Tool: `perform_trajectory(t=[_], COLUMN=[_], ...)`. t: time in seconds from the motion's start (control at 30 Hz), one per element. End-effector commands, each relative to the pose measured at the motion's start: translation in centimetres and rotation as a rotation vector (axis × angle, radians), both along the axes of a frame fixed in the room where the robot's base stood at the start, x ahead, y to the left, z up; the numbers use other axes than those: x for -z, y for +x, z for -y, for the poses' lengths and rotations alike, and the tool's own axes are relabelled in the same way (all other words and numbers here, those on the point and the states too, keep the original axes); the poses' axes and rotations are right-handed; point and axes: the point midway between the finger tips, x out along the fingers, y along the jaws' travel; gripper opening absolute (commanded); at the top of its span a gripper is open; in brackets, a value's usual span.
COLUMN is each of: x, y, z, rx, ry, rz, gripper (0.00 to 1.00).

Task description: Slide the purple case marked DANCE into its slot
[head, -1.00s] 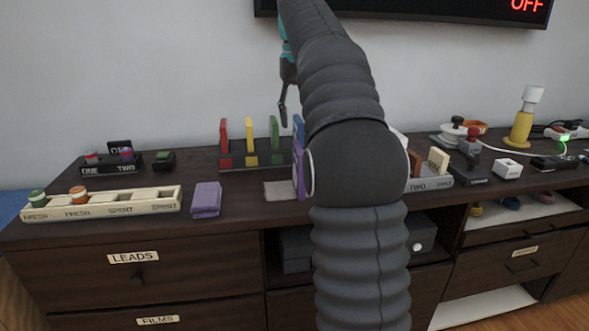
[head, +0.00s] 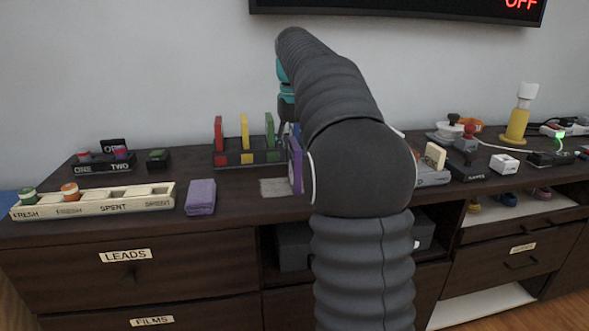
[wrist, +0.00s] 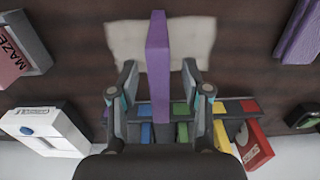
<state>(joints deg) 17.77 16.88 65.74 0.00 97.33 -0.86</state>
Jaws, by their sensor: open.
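A purple case (head: 296,166) stands upright on a pale mat (head: 272,188), partly behind my arm; its lettering is not readable. In the wrist view the purple case (wrist: 158,70) stands edge-on between the two fingers of my open gripper (wrist: 158,77). A gap shows on each side of it. The dark rack (head: 233,160) with coloured squares stands behind it against the wall, holding red (head: 219,134), yellow (head: 244,132) and green (head: 269,131) cases. The rack's right part is hidden by my arm in the head view. My fingertips are mostly hidden there too.
A lavender block (head: 201,197) lies left of the mat, and a pale labelled tray (head: 120,200) lies further left. A grey holder (head: 432,176) stands right of my arm. The counter between mat and lavender block is clear.

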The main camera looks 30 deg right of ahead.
Motion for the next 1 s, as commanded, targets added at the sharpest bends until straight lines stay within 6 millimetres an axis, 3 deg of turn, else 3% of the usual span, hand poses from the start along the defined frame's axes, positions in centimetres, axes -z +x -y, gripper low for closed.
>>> perform_trajectory(t=[0.23, 0.57, 0.77, 1.0], x=[3.6, 4.2, 4.2, 4.2], y=[0.4, 0.4, 0.4, 0.4], z=[0.1, 0.1, 0.1, 0.2], rx=[0.0, 0.0, 0.0, 0.0], ry=[0.001, 0.0, 0.0, 0.0], rz=[-0.002, -0.001, -0.001, -0.001], gripper=[0.48, 0.48, 0.03, 0.0])
